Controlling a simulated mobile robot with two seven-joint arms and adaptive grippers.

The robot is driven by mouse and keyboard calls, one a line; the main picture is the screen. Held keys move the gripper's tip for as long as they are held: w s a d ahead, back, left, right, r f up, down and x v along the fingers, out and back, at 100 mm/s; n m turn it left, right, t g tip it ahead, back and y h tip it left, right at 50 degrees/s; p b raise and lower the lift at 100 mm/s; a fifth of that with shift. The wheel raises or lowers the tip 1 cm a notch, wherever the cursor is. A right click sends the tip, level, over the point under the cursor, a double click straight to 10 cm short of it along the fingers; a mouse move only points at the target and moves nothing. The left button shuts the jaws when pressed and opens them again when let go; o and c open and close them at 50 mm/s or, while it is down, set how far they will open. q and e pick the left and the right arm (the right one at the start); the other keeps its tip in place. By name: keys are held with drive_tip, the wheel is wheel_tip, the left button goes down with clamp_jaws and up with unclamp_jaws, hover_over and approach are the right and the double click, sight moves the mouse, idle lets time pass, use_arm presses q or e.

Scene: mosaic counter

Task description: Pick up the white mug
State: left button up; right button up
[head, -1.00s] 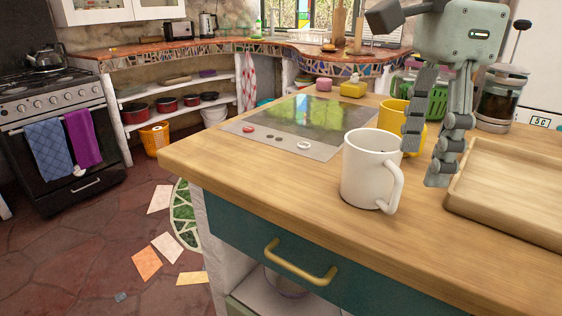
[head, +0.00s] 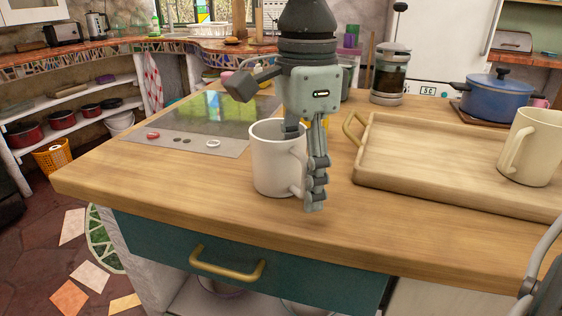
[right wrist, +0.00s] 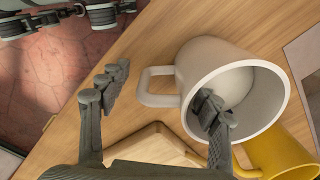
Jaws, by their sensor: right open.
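The white mug (head: 268,165) stands upright near the counter's front edge, its handle to the right. In the right wrist view the mug (right wrist: 208,62) shows its open mouth. My right gripper (head: 305,160) is open at the mug's handle side. One finger dips inside the mug's mouth; the other is outside, beyond the handle. In the right wrist view the gripper (right wrist: 158,98) has the near wall and handle between its fingers. I cannot tell whether either finger touches. Grey parts at that view's top left look like my left gripper (right wrist: 105,12), cut off by the frame.
A wooden tray (head: 440,190) with a cream mug (head: 532,148) lies to the right. A yellow mug (right wrist: 278,155) stands behind the white mug. A French press (head: 390,75) and blue pot (head: 495,98) stand farther back.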

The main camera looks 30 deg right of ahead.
drive_tip(key=shift+f, duration=0.15)
clamp_jaws()
idle(0.4)
